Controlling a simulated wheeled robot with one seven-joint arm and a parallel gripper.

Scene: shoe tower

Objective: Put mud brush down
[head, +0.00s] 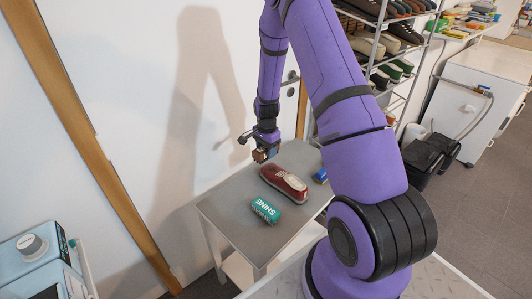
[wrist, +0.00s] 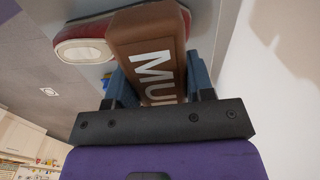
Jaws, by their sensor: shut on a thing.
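The mud brush (wrist: 150,40) is a brown block with white letters that read "MU" before the rest is hidden. My gripper (wrist: 158,85) is shut on it, with one finger on each side. In the head view my gripper (head: 262,152) holds the brush (head: 260,156) over the back left part of the small grey table (head: 225,212). The brush looks close to the tabletop, but I cannot tell whether it touches. A dark red shoe (head: 284,183) lies on the table just right of the brush; it also shows behind the brush in the wrist view (wrist: 85,45).
A green "SHINE" item (head: 266,210) lies in front of the shoe, and a blue item (head: 320,176) lies at the table's right, partly behind my arm. The table's left part is bare. A white wall (head: 150,100) stands close behind. A shoe rack (head: 390,50) stands at the back right.

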